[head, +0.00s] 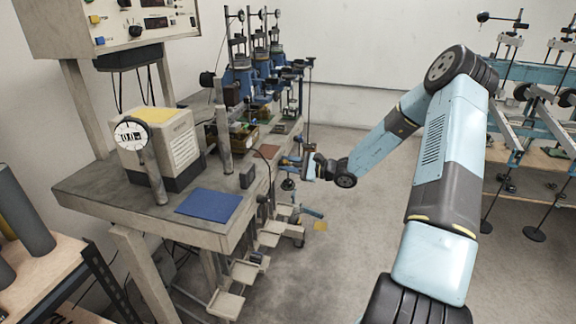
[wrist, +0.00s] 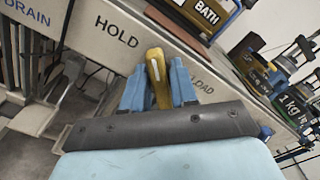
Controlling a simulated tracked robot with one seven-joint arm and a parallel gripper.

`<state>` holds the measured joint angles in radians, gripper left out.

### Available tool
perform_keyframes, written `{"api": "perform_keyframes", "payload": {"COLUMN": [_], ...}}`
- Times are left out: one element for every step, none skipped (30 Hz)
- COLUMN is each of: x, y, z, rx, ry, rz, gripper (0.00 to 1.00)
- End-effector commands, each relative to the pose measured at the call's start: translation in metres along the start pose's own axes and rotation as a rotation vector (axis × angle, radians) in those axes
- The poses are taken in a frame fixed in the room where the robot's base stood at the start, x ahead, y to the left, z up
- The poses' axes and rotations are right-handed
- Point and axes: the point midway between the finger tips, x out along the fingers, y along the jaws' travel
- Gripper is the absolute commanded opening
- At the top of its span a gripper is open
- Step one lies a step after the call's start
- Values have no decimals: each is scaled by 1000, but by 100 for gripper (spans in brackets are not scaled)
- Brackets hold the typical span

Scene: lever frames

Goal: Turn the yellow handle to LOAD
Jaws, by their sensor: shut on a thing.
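The yellow handle (wrist: 154,68) shows in the wrist view, between the two blue fingers of my gripper (wrist: 158,72). My gripper is shut on it. The handle lies in front of a pale bench-edge panel between the word HOLD (wrist: 117,30) and the word LOAD (wrist: 201,85). DRAIN (wrist: 28,36) is printed at the far left. The handle's pivot is hidden. In the head view my gripper (head: 292,162) is at the right edge of the bench (head: 100,200), and the handle is too small to make out there.
A box with a round dial (head: 131,134) and a blue mat (head: 209,204) are on the bench. Blue machines (head: 262,70) stand farther back. Small pale steps (head: 228,303) stick out below the bench edge. Blue lever frames (head: 530,73) stand at right, with open floor between.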

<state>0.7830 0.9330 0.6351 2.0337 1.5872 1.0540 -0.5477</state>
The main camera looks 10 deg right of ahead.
Motion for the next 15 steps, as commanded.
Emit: {"api": "perform_keyframes", "payload": {"x": [0,0,0,0,0,0,0,0,0,0,0,0,0,0,0], "y": [1,1,1,1,1,1,1,1,1,1,1,1,1,1,1], "z": [0,0,0,0,0,0,0,0,0,0,0,0,0,0,0], "rx": [1,1,1,1,1,1,2,3,6,10,15,23,31,40,56], "ry": [0,0,0,0,0,0,0,0,0,0,0,0,0,0,0], "rz": [1,1,1,1,1,1,2,2,2,2,2,2,2,2,3], "gripper": [9,6,2,0,0,0,0,0,0,0,0,0,0,0,0]}}
